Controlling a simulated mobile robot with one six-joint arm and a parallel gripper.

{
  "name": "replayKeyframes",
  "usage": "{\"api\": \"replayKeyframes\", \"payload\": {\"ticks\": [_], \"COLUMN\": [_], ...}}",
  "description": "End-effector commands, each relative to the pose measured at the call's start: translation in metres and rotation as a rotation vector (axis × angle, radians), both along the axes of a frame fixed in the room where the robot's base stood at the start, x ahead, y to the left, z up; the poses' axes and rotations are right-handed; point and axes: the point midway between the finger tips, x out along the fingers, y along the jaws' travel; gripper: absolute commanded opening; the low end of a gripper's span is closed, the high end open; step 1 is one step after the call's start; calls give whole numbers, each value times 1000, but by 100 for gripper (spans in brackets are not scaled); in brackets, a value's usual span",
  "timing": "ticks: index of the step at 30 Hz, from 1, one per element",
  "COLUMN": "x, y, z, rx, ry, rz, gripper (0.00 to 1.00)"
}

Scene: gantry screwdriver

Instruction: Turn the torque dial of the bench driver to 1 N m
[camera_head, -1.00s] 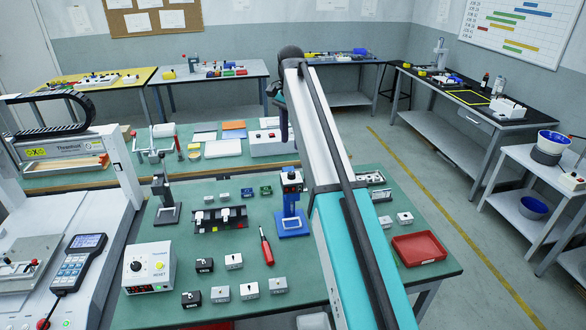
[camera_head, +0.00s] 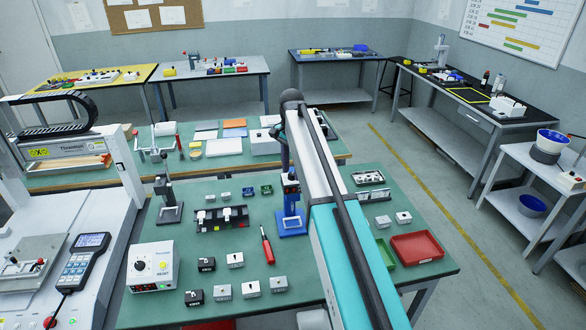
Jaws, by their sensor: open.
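The driver's control box (camera_head: 152,267) is white and stands at the left front of the green bench. The dial's scale and pointer are too small to read. A red-handled screwdriver (camera_head: 267,246) lies to the right of the box. My arm reaches in from the lower right, with its far joint above the back of the bench. A dark wrist part hangs down there, far from the dial. My gripper's fingers cannot be made out.
A blue press stand (camera_head: 292,223) stands beside my arm. Small black and grey blocks (camera_head: 222,291) sit right of the control box. A handheld pendant (camera_head: 83,262) lies to its left. A red tray (camera_head: 417,246) and a green tray (camera_head: 385,254) are at the right.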

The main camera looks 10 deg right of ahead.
Motion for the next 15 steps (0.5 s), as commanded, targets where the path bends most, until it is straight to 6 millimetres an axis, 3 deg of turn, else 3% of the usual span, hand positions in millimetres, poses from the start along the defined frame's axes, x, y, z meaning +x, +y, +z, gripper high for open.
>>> {"api": "replayKeyframes", "payload": {"ticks": [13,15], "x": [0,0], "y": [-1,-1], "z": [-6,-6], "rx": [0,0], "ry": [0,0], "rz": [-1,-1], "gripper": [40,28]}}
